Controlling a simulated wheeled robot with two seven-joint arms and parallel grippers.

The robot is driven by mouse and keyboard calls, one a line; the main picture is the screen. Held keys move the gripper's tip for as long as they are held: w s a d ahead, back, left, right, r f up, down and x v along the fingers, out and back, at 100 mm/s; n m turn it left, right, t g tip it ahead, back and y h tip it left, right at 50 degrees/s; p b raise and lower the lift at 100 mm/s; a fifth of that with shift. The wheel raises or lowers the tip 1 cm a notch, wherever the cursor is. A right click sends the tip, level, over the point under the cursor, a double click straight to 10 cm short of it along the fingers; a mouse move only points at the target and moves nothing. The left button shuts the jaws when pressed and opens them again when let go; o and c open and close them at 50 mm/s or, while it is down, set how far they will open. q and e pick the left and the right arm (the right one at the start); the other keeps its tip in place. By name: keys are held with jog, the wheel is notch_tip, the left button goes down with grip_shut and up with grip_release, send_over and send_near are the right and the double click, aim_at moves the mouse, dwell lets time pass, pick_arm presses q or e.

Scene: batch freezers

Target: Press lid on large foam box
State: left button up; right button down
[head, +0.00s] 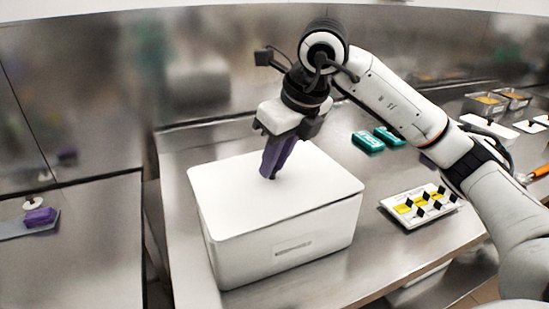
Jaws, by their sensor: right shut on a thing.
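The large white foam box (282,248) stands on the steel counter. Its flat white lid (320,185) lies over the top and looks level. My right gripper (268,175) points down at the middle of the lid, with its purple fingers closed and their tips at the lid's surface. It is shut on the lid, but the fingers hide the part they grip.
Two teal packs (378,139) and a yellow-and-white card with black pieces (420,205) lie right of the box. Metal trays (486,100) stand at the back right. The counter's front edge is close to the box.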

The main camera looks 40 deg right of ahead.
dwell(0.6)
jog(key=shift+m, duration=0.4)
jog(key=shift+f, duration=0.2)
dwell(1.2)
jog(key=c, duration=1.1)
grip_release()
jog(key=shift+r, duration=0.1)
